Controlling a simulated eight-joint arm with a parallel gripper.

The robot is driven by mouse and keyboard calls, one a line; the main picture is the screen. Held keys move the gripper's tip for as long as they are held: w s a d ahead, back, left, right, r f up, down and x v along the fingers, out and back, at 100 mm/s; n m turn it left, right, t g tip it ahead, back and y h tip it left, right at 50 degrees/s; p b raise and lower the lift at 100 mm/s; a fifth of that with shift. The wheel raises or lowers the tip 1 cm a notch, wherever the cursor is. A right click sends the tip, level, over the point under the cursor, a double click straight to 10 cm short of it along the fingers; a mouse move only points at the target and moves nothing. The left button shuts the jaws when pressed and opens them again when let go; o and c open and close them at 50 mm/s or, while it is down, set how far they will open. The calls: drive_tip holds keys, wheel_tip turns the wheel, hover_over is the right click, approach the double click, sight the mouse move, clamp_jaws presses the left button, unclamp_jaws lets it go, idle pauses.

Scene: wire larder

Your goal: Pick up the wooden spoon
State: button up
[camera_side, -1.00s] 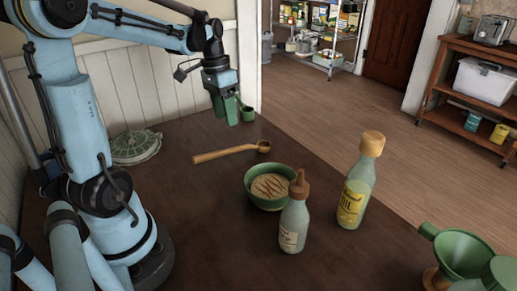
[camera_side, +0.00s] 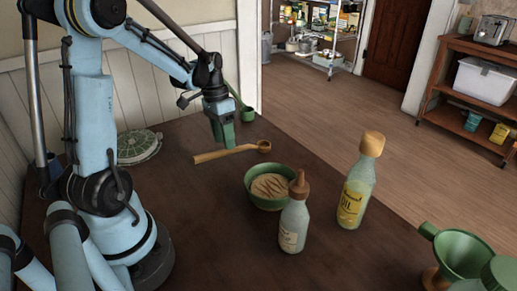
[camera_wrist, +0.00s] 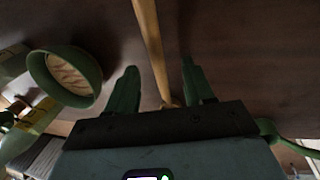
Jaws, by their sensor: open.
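The wooden spoon (camera_side: 207,157) lies flat on the dark table, its handle pointing left and its small round bowl at the right. My gripper (camera_side: 224,145) is over the handle, fingers pointing down, and looks close to it. In the wrist view the spoon's handle (camera_wrist: 152,45) runs between the two green fingers of my gripper (camera_wrist: 160,80), with a gap on both sides. The jaws are open and empty. The spoon's far end is partly hidden behind the gripper's body in the wrist view. I cannot tell the exact height of the fingertips above the table.
A green bowl (camera_side: 252,192) with tan contents stands right of the spoon; it also shows in the wrist view (camera_wrist: 41,78). A squeeze bottle (camera_side: 294,224) and an oil bottle (camera_side: 355,195) stand nearer.

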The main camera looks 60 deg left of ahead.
sight(226, 152)
drive_tip(key=shift+s+d+f, duration=0.1)
drive_tip(key=shift+d+f, duration=0.1)
drive_tip(key=shift+f, duration=0.55)
drive_tip(key=shift+w+d+f, duration=0.1)
drive_tip(key=shift+d+f, duration=0.15)
drive_tip(key=shift+f, duration=0.55)
drive_tip(key=shift+s+d+f, duration=0.1)
drive_tip(key=shift+d+f, duration=0.1)
drive_tip(key=shift+f, duration=0.55)
clamp_jaws()
